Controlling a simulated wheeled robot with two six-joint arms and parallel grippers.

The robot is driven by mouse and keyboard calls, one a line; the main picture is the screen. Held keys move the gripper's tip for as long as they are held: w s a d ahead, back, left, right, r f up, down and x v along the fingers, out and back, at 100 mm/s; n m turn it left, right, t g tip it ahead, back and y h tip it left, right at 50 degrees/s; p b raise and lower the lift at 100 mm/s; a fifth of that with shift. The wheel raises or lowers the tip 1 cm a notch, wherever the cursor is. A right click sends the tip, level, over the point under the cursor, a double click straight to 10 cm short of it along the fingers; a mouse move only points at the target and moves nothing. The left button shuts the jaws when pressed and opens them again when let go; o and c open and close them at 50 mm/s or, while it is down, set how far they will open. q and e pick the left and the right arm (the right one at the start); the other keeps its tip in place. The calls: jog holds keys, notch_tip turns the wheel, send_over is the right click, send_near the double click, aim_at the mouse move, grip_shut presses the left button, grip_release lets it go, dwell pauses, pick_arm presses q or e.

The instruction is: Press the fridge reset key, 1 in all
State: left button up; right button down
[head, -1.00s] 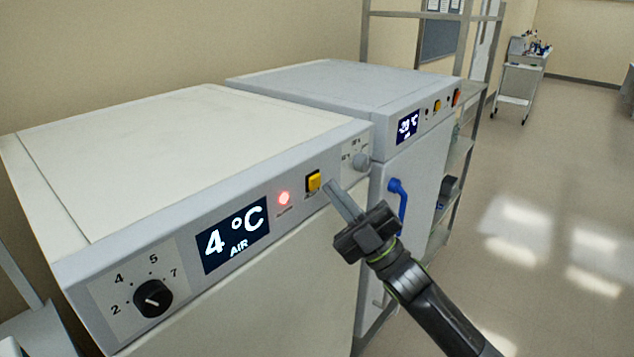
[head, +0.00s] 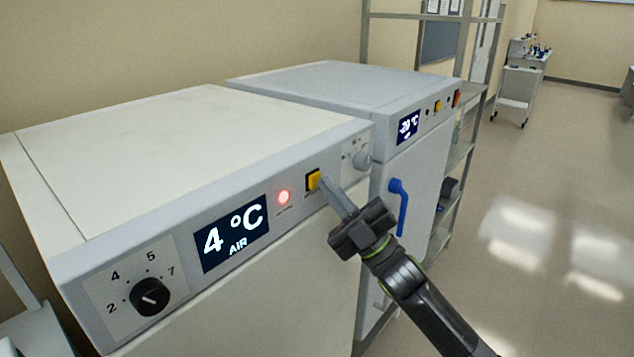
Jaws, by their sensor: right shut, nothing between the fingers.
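The fridge (head: 190,115) stands in front with a grey control panel. Its yellow key (head: 314,179) in a black frame sits on the panel, right of a lit red lamp (head: 284,197) and a display (head: 232,233) reading 4 °C AIR. My right gripper (head: 323,184) is shut and empty, its fingertips at the right edge of the yellow key. I cannot tell whether they touch it or how far the key is pushed in. My left gripper is not in view.
A black dial (head: 149,297) is at the panel's left end and a grey knob (head: 362,160) at its right end. Behind stands a freezer (head: 335,85) with a blue handle (head: 401,205). A metal rack (head: 463,130) stands beside it. The floor on the right is clear.

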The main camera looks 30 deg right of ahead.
jog(key=shift+w+a, duration=0.1)
jog(key=shift+w, duration=0.1)
dwell(0.6)
jog(key=shift+s+d+p, duration=0.35)
jog(key=shift+s+p, duration=0.2)
jog(key=shift+s, duration=0.25)
jog(key=s+p, duration=0.1)
jog(key=s+d+p, duration=0.1)
jog(key=s, duration=0.1)
jog(key=s+d+p, duration=0.1)
jog(key=p, duration=0.1)
jog(key=shift+s, duration=0.35)
